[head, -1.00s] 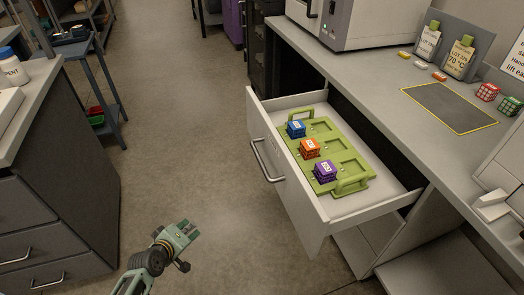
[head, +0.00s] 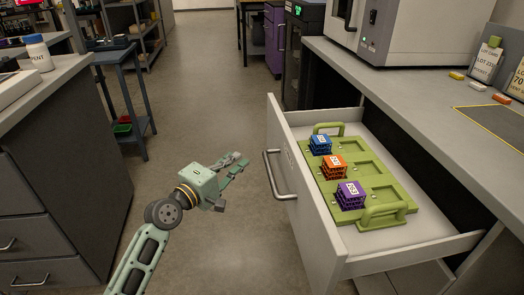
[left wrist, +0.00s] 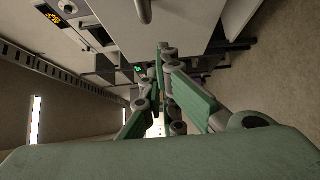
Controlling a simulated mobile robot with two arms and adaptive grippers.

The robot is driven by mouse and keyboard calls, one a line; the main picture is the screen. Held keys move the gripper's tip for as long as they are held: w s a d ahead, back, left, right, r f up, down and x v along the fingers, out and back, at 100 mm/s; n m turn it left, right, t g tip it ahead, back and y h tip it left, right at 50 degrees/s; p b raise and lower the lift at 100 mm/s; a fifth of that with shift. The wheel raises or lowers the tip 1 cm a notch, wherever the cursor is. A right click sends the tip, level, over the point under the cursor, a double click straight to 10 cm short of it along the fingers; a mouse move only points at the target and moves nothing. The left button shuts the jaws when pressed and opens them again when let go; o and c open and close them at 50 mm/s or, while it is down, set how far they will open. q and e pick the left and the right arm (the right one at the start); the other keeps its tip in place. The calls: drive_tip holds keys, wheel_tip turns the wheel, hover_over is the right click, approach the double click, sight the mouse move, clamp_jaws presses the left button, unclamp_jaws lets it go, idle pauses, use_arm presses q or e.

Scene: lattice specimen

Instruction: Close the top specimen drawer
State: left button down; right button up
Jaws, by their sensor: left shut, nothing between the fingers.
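The top specimen drawer (head: 300,205) stands pulled out from under the counter, with a metal bar handle (head: 276,177) on its front. Inside lies a green tray (head: 368,170) holding a blue lattice cube (head: 320,144), an orange one (head: 333,166) and a purple one (head: 350,195). My left gripper (head: 238,165) is shut and empty, a little left of the drawer handle and apart from it. In the left wrist view the gripper fingers (left wrist: 163,60) are together, and the handle (left wrist: 144,10) shows at the top edge. My right gripper is not in view.
A grey counter (head: 400,85) above the drawer carries a white machine (head: 400,30), specimen tags and small blocks. A dark cabinet (head: 65,150) with a bottle (head: 37,52) stands at left. The floor aisle (head: 200,110) between is clear.

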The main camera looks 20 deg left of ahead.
use_arm(q)
drive_tip(key=w+d, duration=0.4)
drive_tip(key=w, duration=0.4)
drive_tip(key=shift+w+d+b, duration=0.15)
drive_tip(key=shift+d+b, duration=0.15)
drive_tip(key=shift+b, duration=0.05)
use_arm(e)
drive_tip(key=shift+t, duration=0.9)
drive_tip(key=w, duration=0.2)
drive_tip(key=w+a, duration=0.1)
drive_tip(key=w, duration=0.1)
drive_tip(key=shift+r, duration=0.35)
